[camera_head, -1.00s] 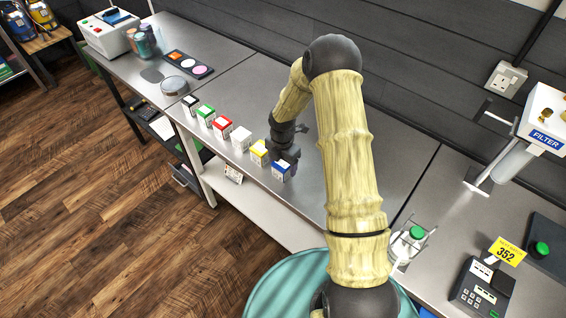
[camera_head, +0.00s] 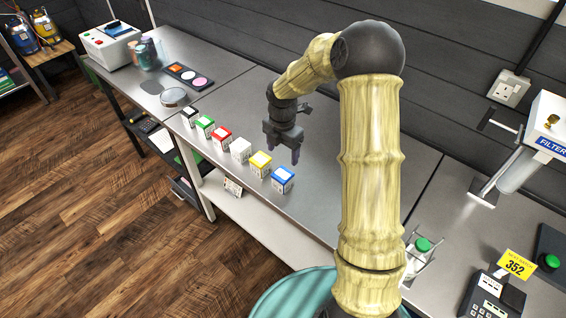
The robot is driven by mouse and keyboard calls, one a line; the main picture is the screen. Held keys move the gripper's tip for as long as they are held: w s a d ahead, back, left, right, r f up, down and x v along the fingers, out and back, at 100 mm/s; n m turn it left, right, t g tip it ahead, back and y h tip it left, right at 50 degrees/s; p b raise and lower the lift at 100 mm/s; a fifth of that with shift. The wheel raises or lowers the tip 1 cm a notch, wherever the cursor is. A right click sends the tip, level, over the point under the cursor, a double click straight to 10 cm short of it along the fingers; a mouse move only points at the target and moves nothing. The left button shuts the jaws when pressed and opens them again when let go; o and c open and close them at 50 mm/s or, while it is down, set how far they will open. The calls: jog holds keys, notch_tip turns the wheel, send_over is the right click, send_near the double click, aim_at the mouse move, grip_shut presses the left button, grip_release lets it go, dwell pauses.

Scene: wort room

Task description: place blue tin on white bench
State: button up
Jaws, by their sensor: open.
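The blue tin (camera_head: 283,179) is a small white box with a blue top. It stands upright at the near right end of a row of similar tins on a grey metal-topped bench (camera_head: 335,207). My gripper (camera_head: 284,155) hangs above the bench, pointing down, just behind the blue tin in the picture. It is open with nothing between its fingers, and it appears apart from the tin. I cannot tell which surface is the white bench; a white lower shelf (camera_head: 262,222) shows under the metal top.
Yellow (camera_head: 260,164), white (camera_head: 241,150), red (camera_head: 221,138), green (camera_head: 204,126) and black (camera_head: 190,116) tins continue the row. A glass dish (camera_head: 173,97) lies beyond. A green-capped bottle (camera_head: 421,246) in a stand is at right, near a filter unit (camera_head: 543,130).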

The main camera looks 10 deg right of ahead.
jog(key=shift+r, duration=0.4)
jog(key=s+r+m+t, duration=0.1)
jog(key=s+r+m, duration=0.2)
jog(key=s+m, duration=0.7)
jog(key=s+r+m+t, duration=0.1)
jog(key=s+r+m, duration=0.3)
jog(key=s+m, duration=0.7)
jog(key=m, duration=0.4)
jog(key=shift+t, duration=0.3)
jog(key=shift+r, duration=0.1)
